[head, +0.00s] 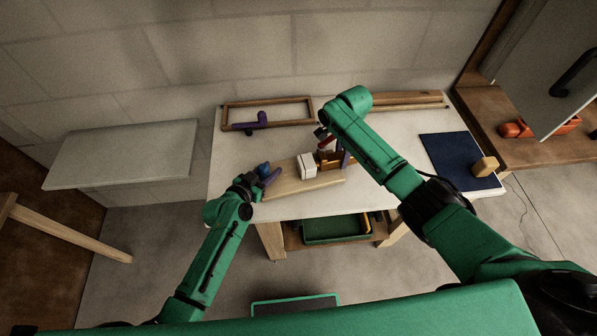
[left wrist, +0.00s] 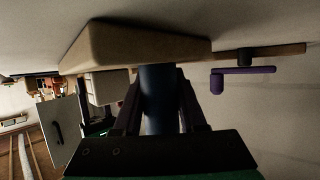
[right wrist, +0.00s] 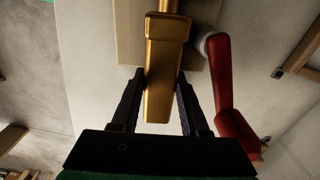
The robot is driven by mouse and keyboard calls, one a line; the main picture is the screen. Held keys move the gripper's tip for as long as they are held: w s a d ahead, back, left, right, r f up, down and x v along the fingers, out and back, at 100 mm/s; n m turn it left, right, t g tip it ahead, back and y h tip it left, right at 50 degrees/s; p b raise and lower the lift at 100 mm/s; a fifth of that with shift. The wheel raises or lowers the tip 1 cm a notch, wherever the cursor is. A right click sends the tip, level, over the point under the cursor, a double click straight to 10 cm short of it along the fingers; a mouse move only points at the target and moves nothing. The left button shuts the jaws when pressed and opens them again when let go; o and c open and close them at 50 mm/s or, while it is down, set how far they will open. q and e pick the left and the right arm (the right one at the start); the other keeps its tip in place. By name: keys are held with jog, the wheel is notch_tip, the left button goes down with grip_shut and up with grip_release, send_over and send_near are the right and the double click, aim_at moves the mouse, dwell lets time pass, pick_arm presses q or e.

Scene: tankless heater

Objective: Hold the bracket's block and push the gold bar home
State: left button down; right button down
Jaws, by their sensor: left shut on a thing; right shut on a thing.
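A wooden board (head: 290,188) lies on the table with a white block (head: 307,160) on it. My left gripper (head: 269,178) is at the board's left end. In the left wrist view its fingers are shut on a dark blue upright piece (left wrist: 158,98), and the white block also shows there (left wrist: 108,88). I cannot tell whether the blue piece is the bracket's block. My right gripper (right wrist: 160,98) is shut on the gold bar (right wrist: 163,65). In the head view the gold bar (head: 330,159) is beside the white block, partly hidden by the right arm. Its far end contact is unclear.
A red handle (right wrist: 229,85) stands close beside the right gripper. A wooden frame (head: 268,103) and a purple piece (head: 250,124) lie at the back left. The table's front left is clear.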

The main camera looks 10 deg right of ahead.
pick_arm(q)
jog(key=shift+s+f, duration=0.1)
pick_arm(e)
jog(key=shift+s+a, duration=0.2)
jog(key=shift+a, duration=0.85)
jog(key=shift+c, duration=1.7)
grip_release()
jog(key=shift+d, duration=0.1)
jog(key=shift+r, duration=0.15)
pick_arm(q)
jog(key=shift+c, duration=1.9)
grip_release()
pick_arm(e)
notch_tip(320, 180, up, 12)
pick_arm(q)
jog(key=shift+a, duration=0.1)
